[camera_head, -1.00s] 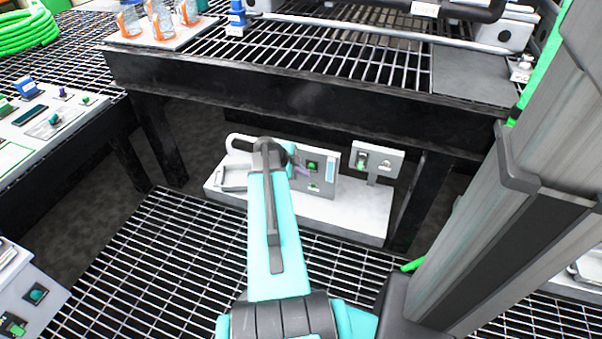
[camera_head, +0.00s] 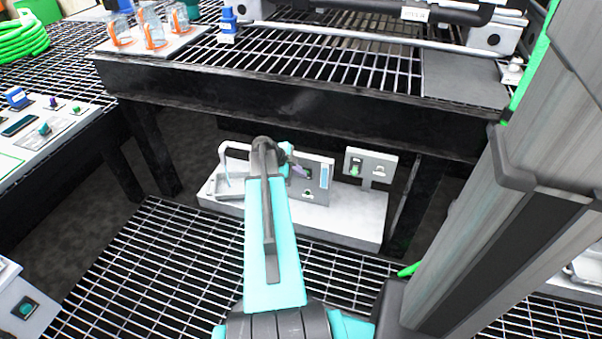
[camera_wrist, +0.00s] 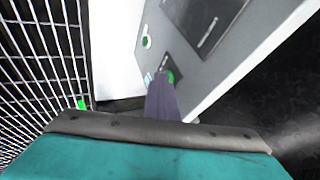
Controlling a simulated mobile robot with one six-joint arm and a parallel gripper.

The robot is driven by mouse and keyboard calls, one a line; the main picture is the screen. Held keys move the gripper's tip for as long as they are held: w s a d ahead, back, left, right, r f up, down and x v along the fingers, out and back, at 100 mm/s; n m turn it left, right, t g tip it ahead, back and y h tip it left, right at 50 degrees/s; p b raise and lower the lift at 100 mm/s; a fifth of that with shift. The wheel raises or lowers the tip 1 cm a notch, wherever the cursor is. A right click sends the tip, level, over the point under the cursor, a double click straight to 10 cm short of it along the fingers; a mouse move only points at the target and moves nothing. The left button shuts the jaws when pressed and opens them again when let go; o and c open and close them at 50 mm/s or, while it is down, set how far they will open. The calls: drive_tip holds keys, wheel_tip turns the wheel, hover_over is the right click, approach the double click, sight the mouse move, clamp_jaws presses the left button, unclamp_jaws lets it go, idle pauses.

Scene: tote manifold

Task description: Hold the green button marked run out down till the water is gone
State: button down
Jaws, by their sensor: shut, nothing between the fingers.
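The green button (camera_wrist: 170,77) sits on a dark square plate on the grey panel (camera_wrist: 215,65); my fingers partly cover it in the wrist view. My gripper (camera_wrist: 161,82) is shut and empty, its purple fingertips right in front of the button. Whether they touch or press it I cannot tell. In the head view my gripper (camera_head: 301,171) is at the panel (camera_head: 318,196) under the bench, and the button is mostly hidden. A pale blue strip (camera_head: 324,177) stands at the panel's right side. The lettering is too small to read.
The panel stands on a white base (camera_head: 345,217) beneath the black bench beam (camera_head: 290,105). A smaller panel with a green switch (camera_head: 355,169) is to the right. A curved white pipe (camera_head: 222,158) and basin are to the left. Grating floor lies in front.

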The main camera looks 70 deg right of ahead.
drive_tip(key=shift+d+r, duration=0.1)
drive_tip(key=shift+d, duration=0.7)
idle(0.4)
idle(2.8)
drive_tip(key=w+a+r+p, duration=0.2)
drive_tip(key=w+a+r, duration=0.1)
drive_tip(key=a+r, duration=0.4)
drive_tip(key=a, duration=0.3)
drive_tip(key=shift+r, duration=0.4)
drive_tip(key=shift+w, duration=0.1)
idle(0.6)
